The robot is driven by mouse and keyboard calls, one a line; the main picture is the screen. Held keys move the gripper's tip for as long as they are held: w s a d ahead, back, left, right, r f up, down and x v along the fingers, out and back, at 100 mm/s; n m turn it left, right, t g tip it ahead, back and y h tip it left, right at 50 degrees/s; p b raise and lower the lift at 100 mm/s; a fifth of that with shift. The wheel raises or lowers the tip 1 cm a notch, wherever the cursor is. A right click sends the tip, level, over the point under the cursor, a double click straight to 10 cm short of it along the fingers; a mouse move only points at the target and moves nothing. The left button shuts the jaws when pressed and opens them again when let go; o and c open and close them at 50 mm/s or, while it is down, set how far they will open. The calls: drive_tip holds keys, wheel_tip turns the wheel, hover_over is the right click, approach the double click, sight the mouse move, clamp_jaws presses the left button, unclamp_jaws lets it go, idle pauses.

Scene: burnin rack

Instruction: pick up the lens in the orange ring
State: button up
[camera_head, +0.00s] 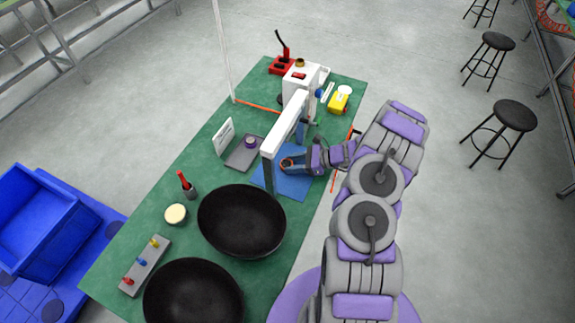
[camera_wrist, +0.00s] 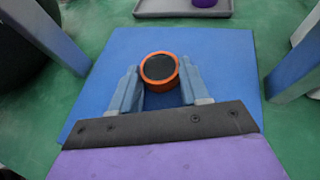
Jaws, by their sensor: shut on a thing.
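The lens in the orange ring (camera_wrist: 159,68) is a dark disc with an orange rim. In the wrist view it sits between the two fingertips of my gripper (camera_wrist: 160,82), over the blue mat (camera_wrist: 215,45). My gripper is shut on the ring. In the head view the orange ring (camera_head: 286,164) shows small at my gripper (camera_head: 290,164), above the blue mat (camera_head: 297,188). I cannot tell whether the ring touches the mat.
A white frame (camera_head: 284,127) with grey legs stands over the mat, close around my gripper. A grey tray (camera_head: 238,160) holds a purple-topped item (camera_head: 250,141). Two black bowls (camera_head: 240,220) stand nearer. A yellow item (camera_head: 338,103) stands at the far end of the green table.

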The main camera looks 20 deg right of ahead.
drive_tip(key=shift+c, duration=0.3)
drive_tip(key=shift+d+r, duration=0.1)
drive_tip(key=shift+r, duration=0.35)
drive_tip(key=r, duration=0.1)
drive_tip(key=r+p, duration=0.1)
drive_tip(key=r, duration=0.1)
drive_tip(key=shift+s+d+p, duration=0.1)
drive_tip(key=shift+s+p, duration=0.2)
drive_tip(key=shift+s, duration=0.1)
drive_tip(key=s, duration=0.4)
drive_tip(key=s+d+p, duration=0.1)
drive_tip(key=s, duration=0.3)
drive_tip(key=s+r+p, duration=0.1)
drive_tip(key=s, duration=0.4)
drive_tip(key=shift+d, duration=0.15)
drive_tip(key=shift+s+d+p, duration=0.15)
drive_tip(key=shift+s+p, duration=0.25)
drive_tip(key=shift+s, duration=0.6)
